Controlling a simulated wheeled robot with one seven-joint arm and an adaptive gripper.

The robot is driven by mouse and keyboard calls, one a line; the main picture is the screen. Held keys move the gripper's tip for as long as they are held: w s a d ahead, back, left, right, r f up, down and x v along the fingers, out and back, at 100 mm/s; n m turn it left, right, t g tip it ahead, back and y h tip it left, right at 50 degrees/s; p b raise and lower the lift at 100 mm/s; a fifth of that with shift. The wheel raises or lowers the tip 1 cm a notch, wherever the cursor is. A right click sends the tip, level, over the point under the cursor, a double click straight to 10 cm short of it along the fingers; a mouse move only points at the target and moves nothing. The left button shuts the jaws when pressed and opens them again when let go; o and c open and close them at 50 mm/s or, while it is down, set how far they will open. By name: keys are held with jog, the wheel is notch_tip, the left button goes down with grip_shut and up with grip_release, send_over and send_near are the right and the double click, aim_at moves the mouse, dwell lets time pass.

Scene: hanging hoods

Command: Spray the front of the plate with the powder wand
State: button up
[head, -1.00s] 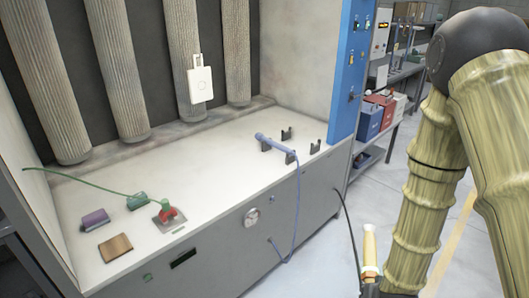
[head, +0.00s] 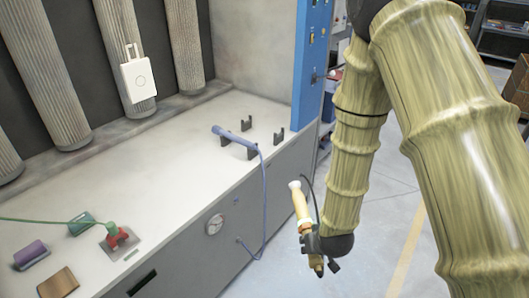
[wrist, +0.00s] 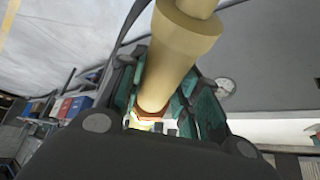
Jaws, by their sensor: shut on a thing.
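My gripper (head: 308,232) is shut on a tan wand (head: 300,203) with a white tip and a dark hose, outside the booth's front edge. The wand points upward, well apart from the plate. In the wrist view the wand (wrist: 180,50) stands between the green-lined fingers and hides part of the view. The plate does not show there.
A blue wand (head: 236,141) with a hose lies on black cradles on the booth shelf (head: 165,160). A red valve (head: 119,240), a purple block (head: 30,254), a green block (head: 80,224) and a brown block (head: 58,283) sit at left. Open floor lies right of the booth.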

jog(key=w+a+r+n+g+y+p, duration=0.1)
jog(key=w+a+r+n, duration=0.1)
jog(key=r, duration=0.6)
jog(key=w+a+r+n+y+p, duration=0.1)
jog(key=w+a+r+n+p, duration=0.1)
jog(key=a+r, duration=0.5)
jog(key=w+a+r+n+g+y+p, duration=0.1)
jog(key=w+a+r+n, duration=0.3)
jog(key=r, duration=0.7)
jog(key=shift+a+r+n+g+y+p, duration=0.15)
jog(key=shift+a+n+g+y+p, duration=0.15)
jog(key=shift+a+n+y+p, duration=0.35)
jog(key=shift+a, duration=0.1)
